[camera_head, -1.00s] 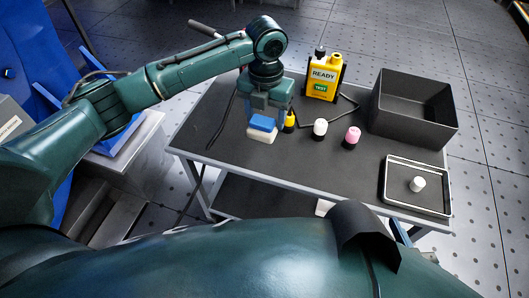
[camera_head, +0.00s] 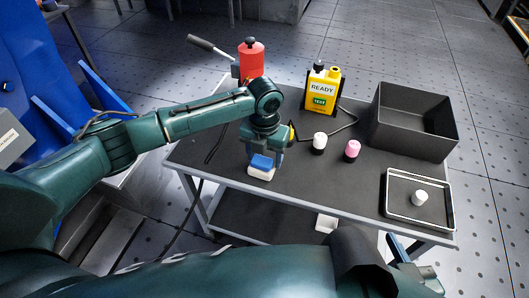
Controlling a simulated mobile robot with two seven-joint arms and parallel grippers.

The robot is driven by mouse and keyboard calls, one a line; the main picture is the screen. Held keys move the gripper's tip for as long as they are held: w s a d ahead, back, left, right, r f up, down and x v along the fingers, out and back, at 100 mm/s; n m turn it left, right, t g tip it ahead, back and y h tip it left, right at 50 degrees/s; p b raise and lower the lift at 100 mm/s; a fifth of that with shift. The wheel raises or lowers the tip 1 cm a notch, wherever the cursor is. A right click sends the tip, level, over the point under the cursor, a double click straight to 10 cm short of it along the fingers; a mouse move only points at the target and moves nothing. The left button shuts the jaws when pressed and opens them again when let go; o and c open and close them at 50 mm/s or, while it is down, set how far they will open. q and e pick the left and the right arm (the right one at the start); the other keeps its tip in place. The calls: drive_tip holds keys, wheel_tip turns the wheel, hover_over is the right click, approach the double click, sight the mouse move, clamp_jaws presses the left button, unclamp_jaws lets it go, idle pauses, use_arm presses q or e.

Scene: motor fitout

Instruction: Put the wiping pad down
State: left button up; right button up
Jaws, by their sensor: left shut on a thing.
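The wiping pad (camera_head: 261,174) is a small block, blue on top and white below. It is near the front left edge of the black-topped table (camera_head: 310,180). My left gripper (camera_head: 265,152) comes down over it from above and is shut on its blue part. I cannot tell whether the pad's white underside touches the table top. My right gripper (camera_head: 408,256) is low at the right, in front of the table's front edge and mostly hidden by my own arm; its jaws are not clear.
A red bottle (camera_head: 251,62) stands at the back left. A yellow READY bottle (camera_head: 322,90), a white-capped piece (camera_head: 320,141) and a pink-capped piece (camera_head: 352,150) stand mid-table. A black bin (camera_head: 410,135) and a tray (camera_head: 392,208) with a white piece (camera_head: 419,198) occupy the right.

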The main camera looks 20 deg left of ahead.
use_arm(q)
drive_tip(key=shift+f, duration=0.1)
drive_tip(key=o, duration=1.1)
drive_tip(key=shift+f, duration=0.1)
